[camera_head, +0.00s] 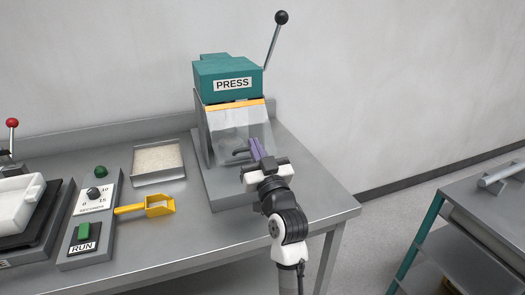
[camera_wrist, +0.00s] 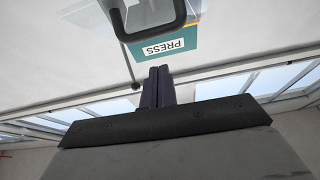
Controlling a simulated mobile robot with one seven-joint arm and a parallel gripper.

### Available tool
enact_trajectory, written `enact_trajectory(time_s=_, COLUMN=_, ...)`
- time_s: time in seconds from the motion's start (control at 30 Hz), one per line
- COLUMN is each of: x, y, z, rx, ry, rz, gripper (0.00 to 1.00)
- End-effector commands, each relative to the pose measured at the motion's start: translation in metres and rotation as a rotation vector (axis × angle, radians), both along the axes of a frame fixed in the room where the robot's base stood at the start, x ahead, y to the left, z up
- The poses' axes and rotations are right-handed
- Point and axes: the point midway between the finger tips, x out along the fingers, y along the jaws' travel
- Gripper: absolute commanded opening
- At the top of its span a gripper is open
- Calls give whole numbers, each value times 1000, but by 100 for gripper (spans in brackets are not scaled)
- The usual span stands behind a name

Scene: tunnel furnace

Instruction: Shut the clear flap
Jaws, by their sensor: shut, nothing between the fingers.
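The clear flap (camera_head: 230,122) hangs from a yellow strip (camera_head: 237,105) on the front of the teal press (camera_head: 227,78). Its lower edge stands out forward, so the flap is tilted. A dark handle (camera_head: 240,151) is on its lower part. My gripper (camera_head: 256,147) is shut and empty, with its purple fingers just right of the handle; I cannot tell if they touch it. In the wrist view the shut fingers (camera_wrist: 158,82) point toward the press, and the dark handle loop (camera_wrist: 148,28) shows above them, apart from the fingertips in the picture.
The press lever (camera_head: 273,40) rises at the press's right. A tray of pale grains (camera_head: 158,158), a yellow scoop (camera_head: 158,206) and a control panel with a RUN button (camera_head: 83,231) lie to the left. The bench front right is clear. A second metal table (camera_head: 480,222) stands at right.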

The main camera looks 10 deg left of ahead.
Motion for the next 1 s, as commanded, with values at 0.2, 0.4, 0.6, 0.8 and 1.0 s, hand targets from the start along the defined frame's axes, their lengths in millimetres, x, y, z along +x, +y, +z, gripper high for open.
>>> enact_trajectory(time_s=0.2, x=10, y=7, z=-19, rx=0, ry=2, rz=-1, gripper=0)
enact_trajectory(time_s=0.4, x=11, y=8, z=-21, rx=1, ry=-1, rz=0, gripper=0)
enact_trajectory(time_s=0.6, x=11, y=8, z=-22, rx=1, ry=-1, rz=0, gripper=0)
enact_trajectory(time_s=0.8, x=13, y=9, z=-32, rx=15, ry=-24, rz=-1, gripper=0)
enact_trajectory(time_s=1.0, x=17, y=13, z=-43, rx=46, ry=-72, rz=1, gripper=0)
